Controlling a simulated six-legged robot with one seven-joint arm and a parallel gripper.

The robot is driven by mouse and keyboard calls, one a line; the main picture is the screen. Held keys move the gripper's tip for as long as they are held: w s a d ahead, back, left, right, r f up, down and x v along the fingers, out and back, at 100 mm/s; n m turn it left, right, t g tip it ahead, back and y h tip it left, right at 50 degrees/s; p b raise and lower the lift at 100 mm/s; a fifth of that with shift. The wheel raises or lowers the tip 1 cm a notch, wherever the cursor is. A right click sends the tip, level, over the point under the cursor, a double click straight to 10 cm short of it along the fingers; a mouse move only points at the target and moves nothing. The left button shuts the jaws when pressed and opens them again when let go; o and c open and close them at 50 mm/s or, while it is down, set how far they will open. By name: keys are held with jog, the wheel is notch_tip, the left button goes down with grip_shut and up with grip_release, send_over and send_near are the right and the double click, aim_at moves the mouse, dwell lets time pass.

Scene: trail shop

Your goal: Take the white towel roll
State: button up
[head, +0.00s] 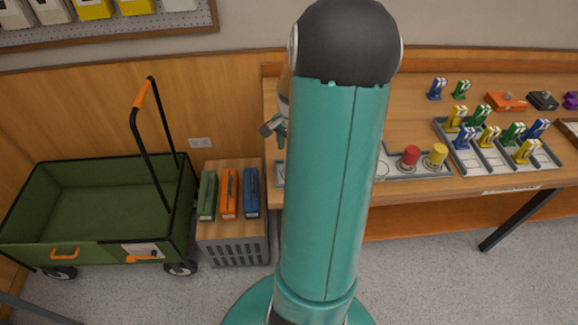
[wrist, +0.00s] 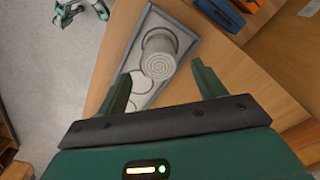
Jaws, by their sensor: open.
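The white towel roll (wrist: 158,58) stands upright in a grey tray (wrist: 142,100) in the wrist view, its spiral end facing the camera. My gripper (wrist: 163,85) is open, with its two fingers apart and nothing between them. The roll appears just beyond the fingertips, roughly centred between them, with no contact visible. In the head view, my arm hides the white roll and the middle of the tray (head: 415,172). A red roll (head: 408,157) and a yellow roll (head: 436,156) stand at the tray's right end.
The wooden table (head: 410,110) also bears a divided tray (head: 497,170) of small coloured items at the right. A grey crate (head: 232,247) with green, orange and blue cases stands left of the table. A green cart (head: 90,190) stands farther left. Round marked spots in the roll tray are empty.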

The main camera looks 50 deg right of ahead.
jog(key=shift+s+d+f, duration=0.1)
jog(key=shift+s+f, duration=0.1)
jog(key=shift+f, duration=1)
jog(key=shift+w+f, duration=0.15)
jog(key=shift+f, duration=2.6)
jog(key=c, duration=1.1)
